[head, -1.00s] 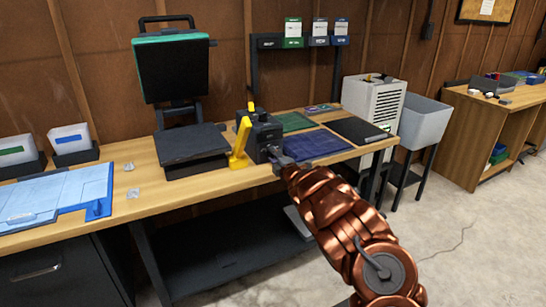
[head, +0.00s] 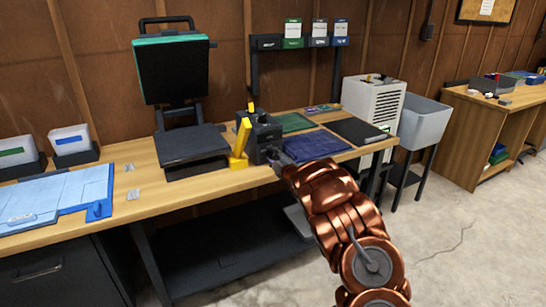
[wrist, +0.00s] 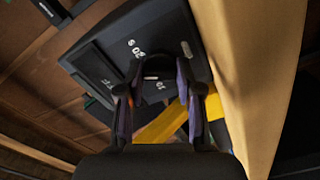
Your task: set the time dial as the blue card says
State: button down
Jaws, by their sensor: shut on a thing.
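The black box (head: 265,132) with a yellow lever (head: 240,146) stands near the front edge of the wooden workbench. My gripper (head: 274,157) is at its front face. In the wrist view, my two fingers (wrist: 158,92) close around a dark round time dial (wrist: 158,66) on the black face. White numerals are printed around the dial, some hidden by the fingers; I cannot tell its setting. A card with a blue lower band (head: 341,32) hangs at the right of the wall rack, and its writing is too small to read.
A heat press (head: 190,145) stands left of the box. A green mat (head: 294,122), a blue mat (head: 316,146) and a black mat (head: 357,131) lie to its right. A white cabinet (head: 372,105) and a grey tub (head: 424,118) stand beyond the bench.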

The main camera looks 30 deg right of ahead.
jog(key=m, duration=0.1)
jog(key=m+p, duration=0.1)
jog(key=m, duration=0.1)
jog(key=shift+r+m, duration=0.3)
jog(key=shift+r, duration=0.1)
jog(key=shift+m+p, duration=0.8)
jog(key=shift+m, duration=0.9)
jog(key=c, duration=1)
grip_release()
jog(key=shift+w+f, duration=0.1)
jog(key=shift+c, duration=0.2)
jog(key=shift+f, duration=0.15)
jog(key=shift+s, duration=0.2)
